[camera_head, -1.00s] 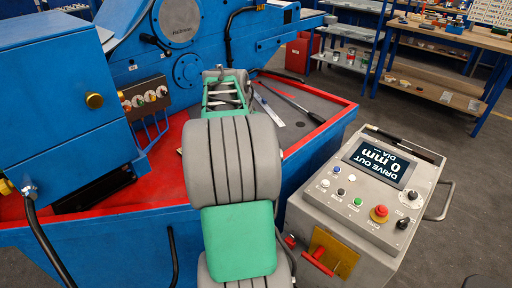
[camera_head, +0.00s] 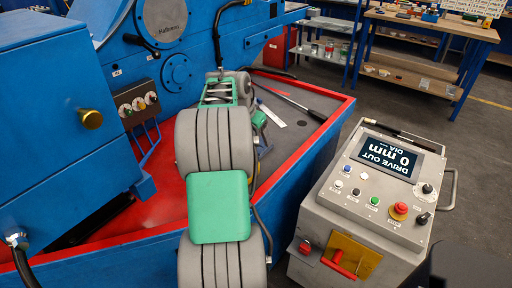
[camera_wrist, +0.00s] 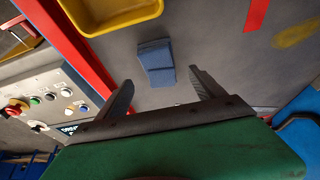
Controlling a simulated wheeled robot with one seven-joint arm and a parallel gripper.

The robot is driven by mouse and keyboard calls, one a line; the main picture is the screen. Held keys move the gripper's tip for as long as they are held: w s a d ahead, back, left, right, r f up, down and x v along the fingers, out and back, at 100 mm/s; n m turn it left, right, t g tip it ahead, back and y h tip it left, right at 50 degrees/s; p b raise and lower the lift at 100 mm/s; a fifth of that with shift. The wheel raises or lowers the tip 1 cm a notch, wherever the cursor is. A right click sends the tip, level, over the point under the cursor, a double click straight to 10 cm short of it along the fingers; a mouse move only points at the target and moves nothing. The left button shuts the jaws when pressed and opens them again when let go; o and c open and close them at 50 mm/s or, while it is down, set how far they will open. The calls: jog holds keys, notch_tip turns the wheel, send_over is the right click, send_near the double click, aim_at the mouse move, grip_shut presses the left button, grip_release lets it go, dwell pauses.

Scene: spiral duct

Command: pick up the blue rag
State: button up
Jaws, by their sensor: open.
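The blue rag (camera_wrist: 156,62) shows in the wrist view as a small folded blue cloth lying flat on the grey surface. My gripper (camera_wrist: 162,92) is open and empty, its two dark fingers spread on either side below the rag in the picture. The rag lies a little beyond the fingertips, roughly between their lines, and nothing touches it.
A yellow bin (camera_wrist: 112,12) stands close to the rag. A red rim (camera_head: 318,140) edges the grey surface. A control box (camera_head: 375,190) with buttons and display stands right of it. A blue machine (camera_head: 60,110) fills the left.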

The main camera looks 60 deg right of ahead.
aim_at(260, 144)
jog(key=x, duration=0.5)
jog(key=shift+s+d, duration=0.1)
jog(key=c, duration=1.5)
jog(key=shift+o, duration=0.2)
jog(key=shift+r, duration=0.1)
jog(key=shift+r, duration=0.25)
notch_tip(260, 144, up, 2)
jog(key=shift+r, duration=0.2)
jog(key=s+a+r, duration=0.3)
jog(key=a+r, duration=0.7)
jog(key=a, duration=0.3)
jog(key=shift+a+b, duration=0.3)
jog(key=shift+a, duration=0.1)
